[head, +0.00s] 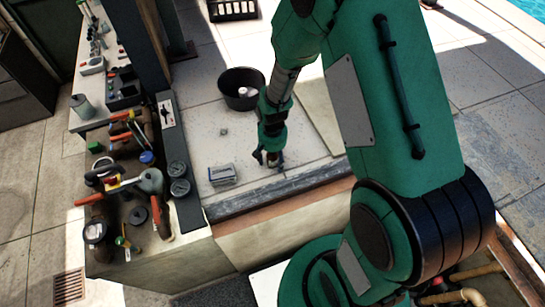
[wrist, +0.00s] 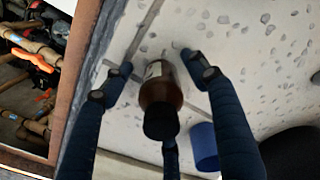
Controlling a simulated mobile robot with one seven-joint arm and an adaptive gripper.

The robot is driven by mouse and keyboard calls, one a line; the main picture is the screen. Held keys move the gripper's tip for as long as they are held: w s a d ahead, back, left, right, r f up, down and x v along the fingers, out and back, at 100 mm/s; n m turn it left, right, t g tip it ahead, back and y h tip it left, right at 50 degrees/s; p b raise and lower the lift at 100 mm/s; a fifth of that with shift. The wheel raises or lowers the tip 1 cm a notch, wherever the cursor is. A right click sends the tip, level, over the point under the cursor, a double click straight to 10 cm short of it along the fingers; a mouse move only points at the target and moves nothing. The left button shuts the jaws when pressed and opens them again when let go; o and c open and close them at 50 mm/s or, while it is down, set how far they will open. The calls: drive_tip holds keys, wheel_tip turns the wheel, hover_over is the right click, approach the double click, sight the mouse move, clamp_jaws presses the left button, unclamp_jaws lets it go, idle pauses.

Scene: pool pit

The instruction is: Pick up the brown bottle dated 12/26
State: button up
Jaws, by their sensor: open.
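A brown bottle (wrist: 162,88) with a black cap and a pale label shows in the wrist view, over a pale speckled slab. The date on the label is too small to read. My gripper (wrist: 155,68) is open, with its dark fingers spread around the bottle on both sides and a third finger below the cap. I cannot tell whether any finger touches it. In the head view my gripper (head: 269,157) is low over the slab near its front edge, and the bottle is not clearly made out there.
A blue cylinder (wrist: 203,147) stands close beside the right finger, with a dark round object further right. In the head view a small grey box (head: 222,174) lies left of my gripper, and a black bucket (head: 236,101) stands behind. A cluttered tool bench (head: 105,262) is at left.

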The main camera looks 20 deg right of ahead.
sight(273, 154)
idle(0.4)
drive_tip(key=c, duration=1.3)
drive_tip(key=shift+c, duration=0.2)
drive_tip(key=shift+r, duration=0.15)
drive_tip(key=shift+r, duration=0.85)
drive_tip(key=shift+s+r+b, duration=0.3)
drive_tip(key=shift+s+r, duration=0.05)
drive_tip(key=shift+r, duration=0.45)
drive_tip(key=s+r+b, duration=0.1)
drive_tip(key=s, duration=1.4)
drive_tip(key=shift+s+r, duration=0.15)
drive_tip(key=shift+r, duration=0.05)
drive_tip(key=shift+a, duration=0.1)
